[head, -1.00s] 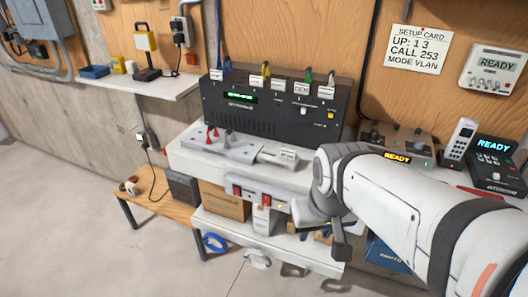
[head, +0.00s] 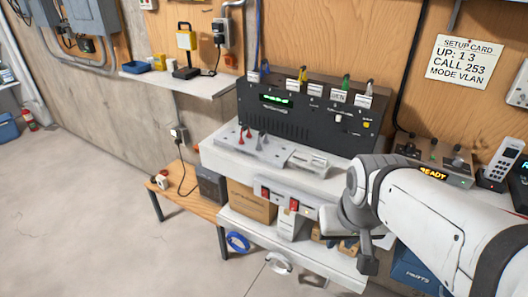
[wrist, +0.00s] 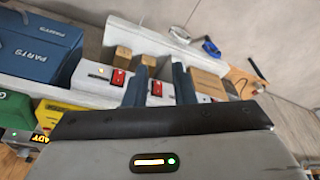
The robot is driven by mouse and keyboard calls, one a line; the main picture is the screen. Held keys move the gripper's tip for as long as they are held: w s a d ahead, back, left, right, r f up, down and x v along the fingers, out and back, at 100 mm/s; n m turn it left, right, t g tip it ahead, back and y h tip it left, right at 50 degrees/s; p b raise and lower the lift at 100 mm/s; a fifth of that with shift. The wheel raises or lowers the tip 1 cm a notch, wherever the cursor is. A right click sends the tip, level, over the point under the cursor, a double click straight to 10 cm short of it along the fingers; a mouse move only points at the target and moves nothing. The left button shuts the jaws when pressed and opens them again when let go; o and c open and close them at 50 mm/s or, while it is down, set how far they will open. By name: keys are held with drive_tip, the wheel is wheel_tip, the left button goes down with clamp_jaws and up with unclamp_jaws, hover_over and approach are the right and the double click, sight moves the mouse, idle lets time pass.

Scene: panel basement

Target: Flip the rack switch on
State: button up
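Two red rocker switches, a left one (head: 265,192) and a right one (head: 293,204), sit on a white strip (head: 279,198) under the front edge of the white bench. They also show in the wrist view, one (wrist: 118,78) left of the fingers and one (wrist: 157,88) between them. I cannot read labels on them or tell their positions. A black rack unit (head: 300,133) with a green display stands on the bench. My gripper (wrist: 160,70) has two dark blue fingers apart with nothing held. In the head view my gripper (head: 368,250) is right of the switches; its fingertips are unclear.
Red and grey pegs stand on a grey plate (head: 245,148) on the bench. A wooden side table (head: 198,205) stands left. A setup card (head: 465,60) hangs on the wall.

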drive_tip(key=w+a+f+t+y+b, duration=0.1)
drive_tip(key=w+a+b, duration=0.1)
drive_tip(key=w+a, duration=0.1)
drive_tip(key=w+a+f+m+t+y+b, duration=0.1)
drive_tip(key=w+a, duration=0.2)
drive_tip(key=w+a+f+t+b, duration=0.1)
drive_tip(key=w+a+t+b, duration=0.1)
drive_tip(key=w+a, duration=0.1)
drive_tip(key=shift+w+m+y+b, duration=0.2)
drive_tip(key=shift+m+y+b, duration=0.1)
drive_tip(key=shift+y+b, duration=0.1)
clamp_jaws()
drive_tip(key=w+a+f+m+t+y+b, duration=0.1)
drive_tip(key=w+a+m+t+b, duration=0.6)
drive_tip(key=w+a+b, duration=0.4)
drive_tip(key=s+a+f+m+t+h+b, duration=0.3)
drive_tip(key=s+f+m+h+b, duration=0.7)
drive_tip(key=m+h, duration=0.3)
drive_tip(key=shift+a+m+h+b, duration=0.35)
drive_tip(key=shift+m+b, duration=0.3)
drive_tip(key=shift+m, duration=0.55)
